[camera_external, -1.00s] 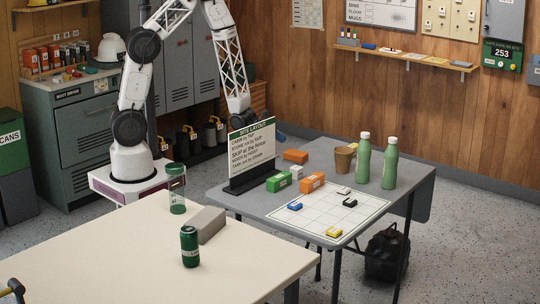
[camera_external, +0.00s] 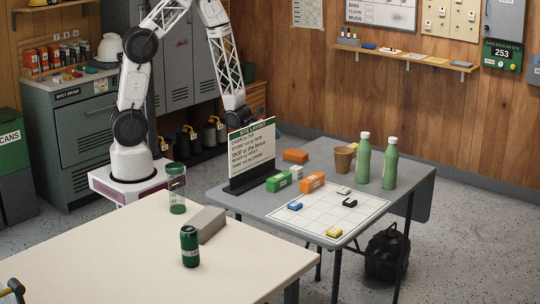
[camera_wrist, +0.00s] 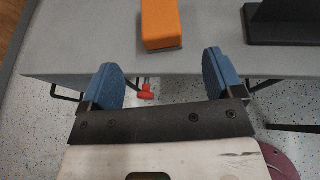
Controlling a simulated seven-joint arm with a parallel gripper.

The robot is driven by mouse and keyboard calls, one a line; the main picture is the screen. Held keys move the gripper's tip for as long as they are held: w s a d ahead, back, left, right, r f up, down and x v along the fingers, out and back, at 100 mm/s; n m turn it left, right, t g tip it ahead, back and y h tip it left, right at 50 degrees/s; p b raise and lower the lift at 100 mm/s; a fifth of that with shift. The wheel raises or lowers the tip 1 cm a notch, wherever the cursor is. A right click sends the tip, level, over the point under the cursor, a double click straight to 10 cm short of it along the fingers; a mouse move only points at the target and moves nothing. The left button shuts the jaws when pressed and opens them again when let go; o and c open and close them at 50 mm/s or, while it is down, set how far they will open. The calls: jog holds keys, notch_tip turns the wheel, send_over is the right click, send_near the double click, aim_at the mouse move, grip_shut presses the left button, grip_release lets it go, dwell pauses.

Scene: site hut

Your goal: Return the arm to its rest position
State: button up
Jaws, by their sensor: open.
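My arm stands on its base behind the cream table, with its forearm slanting down to the grey table. My gripper (camera_wrist: 162,66) is open in the wrist view, its two blue fingers wide apart with nothing between them. It is at the grey table's near edge in that view, with an orange block (camera_wrist: 161,24) beyond the fingers. In the external view the site layout sign (camera_external: 251,152) hides most of my gripper, which is behind it. The sign's dark base (camera_wrist: 285,22) shows at the upper right of the wrist view.
The grey table (camera_external: 318,155) holds a gridded sheet (camera_external: 325,218), small blocks, a brown cup (camera_external: 343,160) and two green bottles (camera_external: 390,165). The cream table (camera_external: 130,262) carries a green can (camera_external: 190,247), a clear green-tinted container (camera_external: 177,195) and a grey block (camera_external: 208,223).

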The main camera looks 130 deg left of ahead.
jog(key=w+d+r+m+t+h, duration=0.1)
jog(key=w+d+r+m+h, duration=0.3)
jog(key=w+r, duration=0.5)
jog(key=w+d+r+m+t+h, duration=0.1)
jog(key=w+d+r+m+h, duration=0.1)
jog(key=w+d+r+m, duration=0.65)
jog(key=s+d+r+m+g+h, duration=0.2)
jog(key=s+d+r+m+g, duration=0.15)
jog(key=d, duration=0.45)
jog(key=s+d+r+m+g+h, duration=0.1)
jog(key=s+d+r+m+g, duration=0.25)
jog(key=d, duration=0.55)
jog(key=s+d+r+m+g+h, duration=0.2)
jog(key=s+d+m+g, duration=0.15)
jog(key=d, duration=0.45)
jog(key=s+d+r+m+g+y, duration=0.1)
jog(key=s+d+r+m+y, duration=0.1)
jog(key=s+d+m+y, duration=0.2)
jog(key=s+d+r+m+g+y, duration=0.1)
jog(key=s+d+r+m+y, duration=0.2)
jog(key=s+m, duration=0.7)
jog(key=s+d+y, duration=0.1)
jog(key=s+y, duration=0.1)
jog(key=shift+s+m, duration=0.4)
